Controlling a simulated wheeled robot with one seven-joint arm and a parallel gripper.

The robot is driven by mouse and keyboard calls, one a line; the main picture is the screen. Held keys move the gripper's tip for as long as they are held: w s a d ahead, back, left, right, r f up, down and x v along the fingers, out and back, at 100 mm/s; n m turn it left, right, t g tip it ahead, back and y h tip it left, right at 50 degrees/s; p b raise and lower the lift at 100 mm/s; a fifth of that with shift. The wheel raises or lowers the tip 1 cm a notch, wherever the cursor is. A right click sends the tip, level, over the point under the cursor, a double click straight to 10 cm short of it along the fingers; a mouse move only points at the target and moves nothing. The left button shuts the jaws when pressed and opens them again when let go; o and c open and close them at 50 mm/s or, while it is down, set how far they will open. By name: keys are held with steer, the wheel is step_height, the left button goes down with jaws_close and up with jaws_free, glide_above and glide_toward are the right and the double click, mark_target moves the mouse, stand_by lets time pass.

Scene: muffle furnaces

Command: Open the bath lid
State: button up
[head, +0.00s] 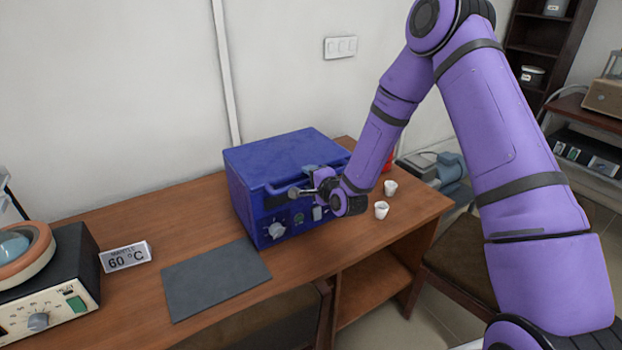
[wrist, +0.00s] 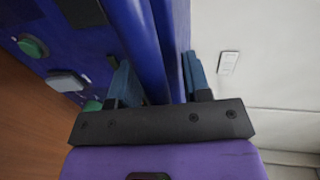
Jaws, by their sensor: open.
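The bath is a blue box (head: 245,204) on the wooden bench, with a dial, a green button and a switch on its front. Its blue lid (head: 280,152) lies flat and closed on top. A blue bar handle (head: 282,190) runs along the lid's front edge; the handle also shows in the wrist view (wrist: 146,55). My gripper (head: 308,192) is at the front of the lid. In the wrist view my gripper (wrist: 158,88) is open, with one finger on each side of the blue bar. I cannot tell whether either finger touches it.
Two white cups (head: 386,198) stand right of the bath. A dark grey mat (head: 215,279) lies in front of it on the left. A sign reading 60 °C (head: 126,257) and a heating mantle (head: 50,285) stand farther left. A wall is close behind.

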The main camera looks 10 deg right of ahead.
steer(key=shift+c, duration=0.2)
steer(key=shift+s, duration=0.1)
jaws_close()
